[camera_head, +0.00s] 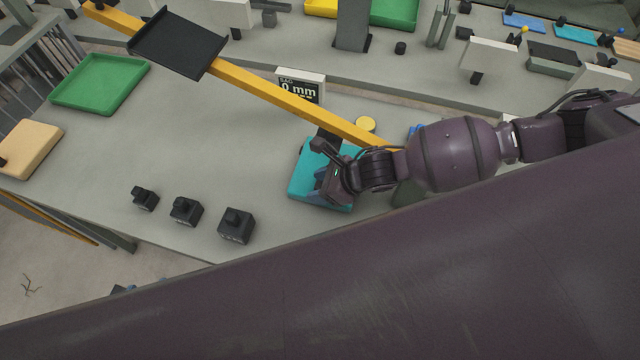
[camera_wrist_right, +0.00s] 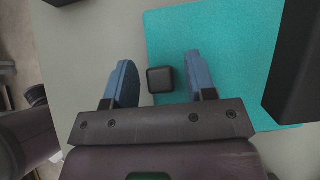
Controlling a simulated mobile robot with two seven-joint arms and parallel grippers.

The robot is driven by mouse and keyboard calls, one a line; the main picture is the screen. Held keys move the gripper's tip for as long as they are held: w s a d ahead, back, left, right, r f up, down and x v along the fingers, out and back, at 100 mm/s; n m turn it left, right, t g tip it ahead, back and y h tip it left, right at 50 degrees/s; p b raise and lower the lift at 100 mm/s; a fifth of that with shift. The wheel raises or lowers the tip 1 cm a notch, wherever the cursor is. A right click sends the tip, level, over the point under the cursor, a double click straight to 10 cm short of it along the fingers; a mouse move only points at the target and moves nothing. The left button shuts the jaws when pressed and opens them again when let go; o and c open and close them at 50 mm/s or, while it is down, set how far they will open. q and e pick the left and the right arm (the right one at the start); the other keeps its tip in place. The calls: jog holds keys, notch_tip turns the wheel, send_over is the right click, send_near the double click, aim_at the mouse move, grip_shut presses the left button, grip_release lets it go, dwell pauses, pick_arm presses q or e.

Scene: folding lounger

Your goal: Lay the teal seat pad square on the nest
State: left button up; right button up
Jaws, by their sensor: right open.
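The teal seat pad (camera_head: 303,186) lies on the grey bench, partly hidden under my right gripper and arm. In the wrist view the pad (camera_wrist_right: 232,40) is a flat teal sheet with a small black block (camera_wrist_right: 160,80) near its left edge. My right gripper (camera_head: 322,188) is over the pad. In the wrist view its blue fingers are apart (camera_wrist_right: 160,66), one on each side of the black block, with visible gaps. I cannot tell which part is the nest; a dark tray (camera_head: 178,43) sits on the yellow beam (camera_head: 285,97). My left gripper is not in view.
The yellow beam runs diagonally just behind the pad, near a "0 mm" display (camera_head: 301,86). Several black knobbed blocks, one here (camera_head: 237,227), stand along the front edge. A green tray (camera_head: 100,83) and tan pad (camera_head: 30,149) lie left. The bench's left middle is clear.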

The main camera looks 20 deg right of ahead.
jog(key=v, duration=1.2)
jog(key=shift+f, duration=0.1)
